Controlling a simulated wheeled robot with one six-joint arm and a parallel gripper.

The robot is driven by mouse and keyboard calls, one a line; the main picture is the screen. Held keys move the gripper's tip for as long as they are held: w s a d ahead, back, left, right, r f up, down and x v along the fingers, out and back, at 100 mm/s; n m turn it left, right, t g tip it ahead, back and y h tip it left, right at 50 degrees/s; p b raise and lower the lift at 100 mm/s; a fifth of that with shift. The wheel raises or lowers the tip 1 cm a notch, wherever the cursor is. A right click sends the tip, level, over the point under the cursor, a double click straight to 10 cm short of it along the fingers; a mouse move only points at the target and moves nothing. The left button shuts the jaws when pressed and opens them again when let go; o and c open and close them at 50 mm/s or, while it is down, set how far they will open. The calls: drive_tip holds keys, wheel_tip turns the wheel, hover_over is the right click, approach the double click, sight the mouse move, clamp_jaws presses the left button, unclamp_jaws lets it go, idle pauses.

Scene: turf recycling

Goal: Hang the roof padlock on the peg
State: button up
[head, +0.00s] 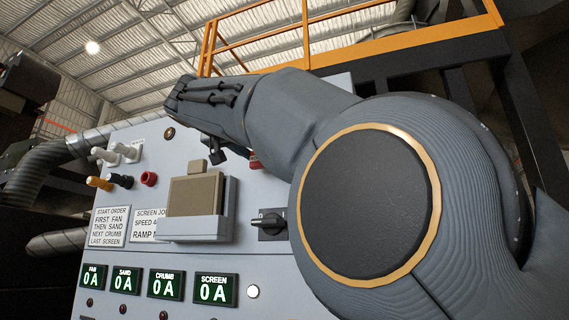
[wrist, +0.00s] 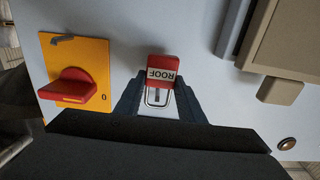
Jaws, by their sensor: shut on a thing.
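The red roof padlock (wrist: 162,72) shows in the wrist view, its white ROOF label upside down and its metal shackle (wrist: 148,98) toward my gripper. My gripper (wrist: 158,90) is shut on the padlock, one dark finger on each side, in front of the grey panel. A small narrow thing shows inside the shackle loop; I cannot tell what it is. In the head view my arm hides most of the gripper, and a bit of red shows under the arm. I cannot make out the peg for certain; a round brass-coloured fitting (wrist: 287,144) sits at the wrist view's lower right.
A red rotary switch (wrist: 70,86) on a yellow plate (wrist: 93,48) is left of the padlock in the wrist view. A beige box (head: 195,195) stands out from the panel (head: 256,213). A black knob (head: 268,223) and several levers and displays are nearby.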

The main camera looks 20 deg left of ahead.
drive_tip(key=shift+w+f, duration=0.3)
drive_tip(key=shift+w, duration=0.2)
idle(0.3)
drive_tip(key=shift+w+f+b, duration=0.15)
drive_tip(key=shift+f+b, duration=0.2)
drive_tip(key=shift+b, duration=0.2)
idle(0.9)
drive_tip(key=o, duration=1.2)
